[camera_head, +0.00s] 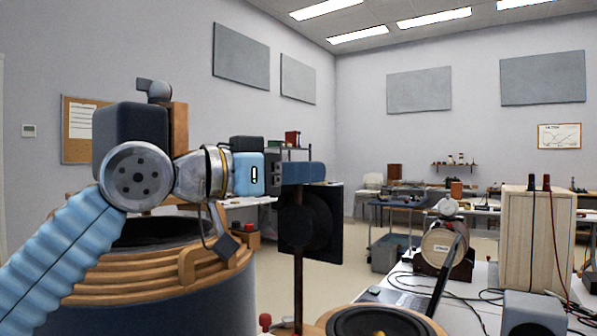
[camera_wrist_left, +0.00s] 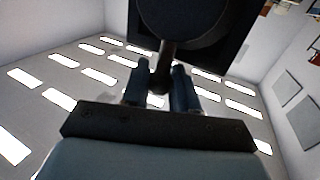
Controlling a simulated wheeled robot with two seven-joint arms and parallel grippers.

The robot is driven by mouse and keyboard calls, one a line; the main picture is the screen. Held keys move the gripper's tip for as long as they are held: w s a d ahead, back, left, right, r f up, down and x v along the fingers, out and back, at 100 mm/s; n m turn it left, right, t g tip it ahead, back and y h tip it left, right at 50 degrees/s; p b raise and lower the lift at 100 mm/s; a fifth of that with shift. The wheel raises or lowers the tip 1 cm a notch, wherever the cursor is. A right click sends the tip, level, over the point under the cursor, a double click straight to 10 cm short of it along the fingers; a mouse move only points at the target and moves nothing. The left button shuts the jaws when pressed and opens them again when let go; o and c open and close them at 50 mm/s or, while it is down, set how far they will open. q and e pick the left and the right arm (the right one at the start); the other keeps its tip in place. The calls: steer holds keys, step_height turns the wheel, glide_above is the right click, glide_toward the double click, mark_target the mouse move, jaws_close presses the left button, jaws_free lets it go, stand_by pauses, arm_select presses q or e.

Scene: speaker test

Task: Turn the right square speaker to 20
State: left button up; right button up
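A dark square speaker (camera_head: 325,225) with a round front hangs at mid-picture in the head view, behind a thin brown upright post (camera_head: 298,265). In the left wrist view the dark square panel (camera_wrist_left: 240,35) with its round disc (camera_wrist_left: 180,18) fills the top. My left gripper (camera_head: 305,172) is at the speaker's top edge, its blue fingers pointing right. In the left wrist view, a short dark stem (camera_wrist_left: 165,68) runs down from the speaker between the fingers (camera_wrist_left: 160,88). Whether they touch it cannot be told. My right gripper is not in view. No angle marks are readable.
A large round wooden-rimmed drum (camera_head: 175,275) stands below my left arm. A round speaker (camera_head: 385,325) is at bottom centre. At right, a bench holds a laptop (camera_head: 405,298), a round wooden instrument (camera_head: 437,248), a wooden box (camera_head: 520,240) and cables. Room tables stand behind.

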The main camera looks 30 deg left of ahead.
arm_select(q)
steer(key=shift+m+g+h, duration=1.9)
steer(key=shift+m+h, duration=0.1)
steer(key=shift+h, duration=0.5)
jaws_close()
steer(key=o, duration=0.8)
jaws_free()
steer(key=shift+o, duration=0.2)
steer(key=shift+s+a, duration=0.1)
steer(key=shift+a, duration=0.05)
steer(key=v, duration=1.3)
steer(key=shift+s+a, duration=0.2)
steer(key=shift+s, duration=0.05)
